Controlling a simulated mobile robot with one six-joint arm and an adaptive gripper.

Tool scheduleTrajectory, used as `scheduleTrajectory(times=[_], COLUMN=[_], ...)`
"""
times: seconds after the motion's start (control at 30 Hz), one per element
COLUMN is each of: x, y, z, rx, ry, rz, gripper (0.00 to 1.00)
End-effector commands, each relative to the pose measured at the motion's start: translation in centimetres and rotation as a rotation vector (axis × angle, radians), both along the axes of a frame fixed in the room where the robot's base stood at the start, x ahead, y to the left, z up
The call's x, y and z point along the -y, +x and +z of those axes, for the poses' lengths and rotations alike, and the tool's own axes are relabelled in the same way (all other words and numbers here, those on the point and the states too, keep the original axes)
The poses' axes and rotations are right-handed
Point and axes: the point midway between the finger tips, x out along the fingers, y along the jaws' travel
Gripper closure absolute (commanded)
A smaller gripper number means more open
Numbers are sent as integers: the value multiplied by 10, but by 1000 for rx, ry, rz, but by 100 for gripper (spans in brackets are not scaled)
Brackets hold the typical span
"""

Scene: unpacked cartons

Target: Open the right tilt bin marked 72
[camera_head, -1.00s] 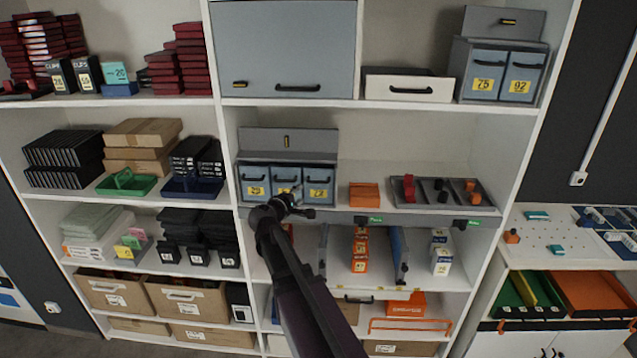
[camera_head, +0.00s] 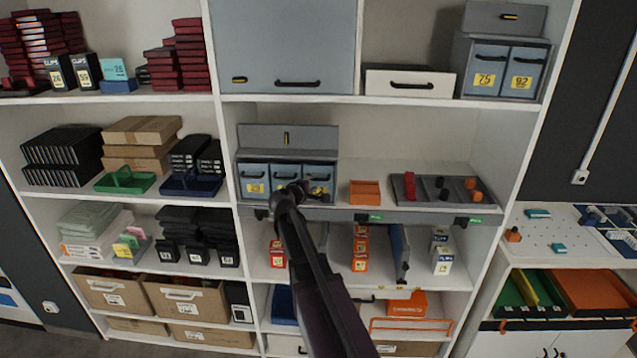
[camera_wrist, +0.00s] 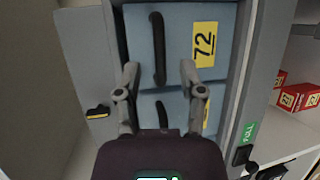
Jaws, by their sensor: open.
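The right tilt bin (camera_wrist: 178,25) is grey-blue, with a yellow 72 label and a black bar handle; in the wrist view it lies just ahead of my gripper (camera_wrist: 162,80). The two fingers are open on either side of the handle (camera_wrist: 157,48), apart from it as far as I can see. The bin looks shut.
The neighbouring tilt bins (camera_head: 255,180) stand to the left in the same grey housing (camera_head: 287,155). An orange box (camera_head: 364,193) and a grey divided tray (camera_head: 437,190) stand to the right on the shelf. A green PULL tag (camera_wrist: 250,132) sits on the shelf edge.

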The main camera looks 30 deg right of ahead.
Motion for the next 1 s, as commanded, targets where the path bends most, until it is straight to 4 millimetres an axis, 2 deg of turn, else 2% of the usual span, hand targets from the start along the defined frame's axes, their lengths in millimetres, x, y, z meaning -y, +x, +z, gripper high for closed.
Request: scheduleTrajectory(times=[0.1, 0.3, 0.77, 0.93, 1.0], x=[15, 31, 36, 36, 36], y=[11, 20, 23, 23, 23], z=[-5, -8, -9, -9, -9], rx=[0, -1, -1, 0, 0], ry=[0, 1, 1, 0, 0], rz=[-2, -1, 0, 0, 0], gripper=[49, 49, 49, 96, 100])
